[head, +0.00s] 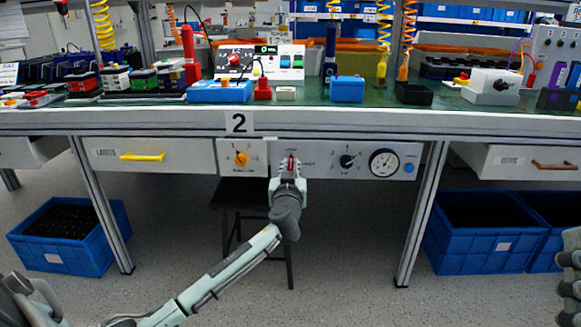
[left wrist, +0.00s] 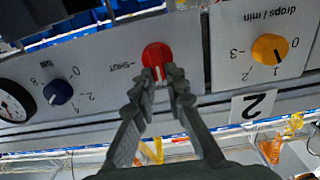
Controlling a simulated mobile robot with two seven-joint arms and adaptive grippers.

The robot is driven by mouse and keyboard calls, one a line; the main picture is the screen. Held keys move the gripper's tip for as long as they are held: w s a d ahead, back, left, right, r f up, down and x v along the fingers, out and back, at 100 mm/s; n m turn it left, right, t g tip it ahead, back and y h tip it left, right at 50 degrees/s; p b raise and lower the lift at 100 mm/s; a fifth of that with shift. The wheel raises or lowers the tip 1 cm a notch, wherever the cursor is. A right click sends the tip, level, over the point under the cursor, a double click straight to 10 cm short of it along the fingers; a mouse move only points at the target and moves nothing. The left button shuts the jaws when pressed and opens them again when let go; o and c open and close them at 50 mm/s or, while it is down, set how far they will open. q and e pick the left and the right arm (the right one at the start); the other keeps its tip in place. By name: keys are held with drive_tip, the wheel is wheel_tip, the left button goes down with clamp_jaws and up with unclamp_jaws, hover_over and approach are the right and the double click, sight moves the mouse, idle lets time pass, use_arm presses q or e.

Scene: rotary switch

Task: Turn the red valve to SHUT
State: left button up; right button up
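The red valve (head: 291,161) is a round knob on the grey panel under the bench. In the left wrist view, which is upside down, the red valve (left wrist: 157,53) has a white mark near its lower rim, and the SHUT label (left wrist: 125,66) lies left of it. In the head view that label is right of the valve, and the mark is not clear. My left gripper (head: 290,168) reaches the valve from the front. Its fingertips (left wrist: 159,76) flank the handle closely and appear closed on it. My right gripper (head: 569,288) shows only partly at the right edge.
The bench top (head: 330,118) overhangs above the panel. A stool (head: 238,195) stands below. Blue crates (head: 487,245) flank the legs.

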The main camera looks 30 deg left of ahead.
use_arm(q)
clamp_jaws()
drive_tip(key=shift+m, duration=0.5)
drive_tip(key=m, duration=0.2)
drive_tip(key=shift+w+d+m+p, duration=0.1)
drive_tip(key=shift+d+m+p, duration=0.1)
drive_tip(key=shift+m+p, duration=0.2)
drive_tip(key=shift+w+d+f+m+p, duration=0.2)
drive_tip(key=shift+m+p, duration=0.55)
drive_tip(key=shift+m, duration=1.65)
drive_tip(key=shift+d+f+m+p, duration=0.1)
drive_tip(key=shift+f+m+p, duration=0.45)
drive_tip(key=shift+m, duration=1.85)
drive_tip(key=shift+w+d+f+m+p, duration=0.15)
drive_tip(key=shift+m+p, duration=0.8)
drive_tip(key=shift+m, duration=1.45)
use_arm(e)
drive_tip(key=w+d+f+g+h, duration=0.1)
drive_tip(key=w+f+g+h, duration=0.1)
drive_tip(key=f+g, duration=0.3)
drive_tip(key=w+d+f+g+h, duration=0.2)
drive_tip(key=f+g, duration=0.3)
drive_tip(key=f, duration=0.7)
drive_tip(key=shift+f+g+h, duration=0.3)
drive_tip(key=shift+g, duration=0.1)
